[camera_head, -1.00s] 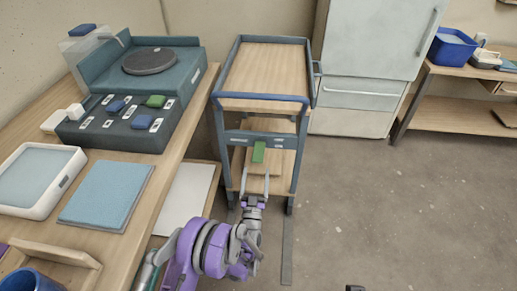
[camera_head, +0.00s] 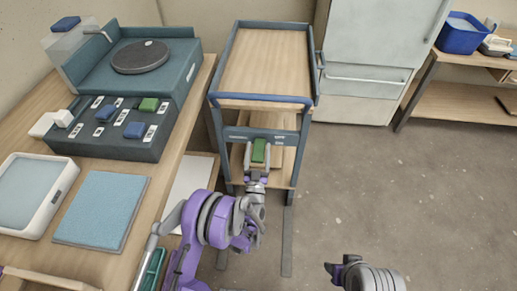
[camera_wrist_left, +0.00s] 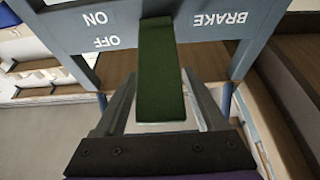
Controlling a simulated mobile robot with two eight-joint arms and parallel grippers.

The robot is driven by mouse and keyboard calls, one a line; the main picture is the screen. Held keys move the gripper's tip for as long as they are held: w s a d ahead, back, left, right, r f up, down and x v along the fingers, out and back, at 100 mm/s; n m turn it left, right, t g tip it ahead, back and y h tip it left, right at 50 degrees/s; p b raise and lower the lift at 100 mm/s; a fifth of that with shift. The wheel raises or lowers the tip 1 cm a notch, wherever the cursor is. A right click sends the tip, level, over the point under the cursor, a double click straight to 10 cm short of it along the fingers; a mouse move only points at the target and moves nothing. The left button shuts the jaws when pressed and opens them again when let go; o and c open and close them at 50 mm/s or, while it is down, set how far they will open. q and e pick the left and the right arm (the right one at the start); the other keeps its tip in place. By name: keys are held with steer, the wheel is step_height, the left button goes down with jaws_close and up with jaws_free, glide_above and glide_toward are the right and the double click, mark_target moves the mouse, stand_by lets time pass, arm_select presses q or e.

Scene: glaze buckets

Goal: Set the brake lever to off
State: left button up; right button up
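The green brake lever (camera_head: 259,150) sticks out from the front panel of the blue-framed cart (camera_head: 262,99). In the left wrist view the lever (camera_wrist_left: 160,70) runs down the middle, and the panel (camera_wrist_left: 205,27) shows upside-down labels: ON and OFF left of the lever, BRAKE right of it. My left gripper (camera_head: 257,166) is at the lever, with one finger on each side. It looks open, with gaps between fingers and lever. Part of my right arm (camera_head: 365,276) shows at the bottom of the head view; whether its gripper is open cannot be told.
A workbench on the left holds a teal wheel unit (camera_head: 140,57), a dark switch box (camera_head: 112,128), a blue pad (camera_head: 102,210) and a white tray (camera_head: 36,193). A pale fridge (camera_head: 372,62) stands behind the cart. The floor at right is clear.

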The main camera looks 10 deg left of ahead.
arm_select(q)
jaws_close()
steer(key=shift+r, duration=0.15)
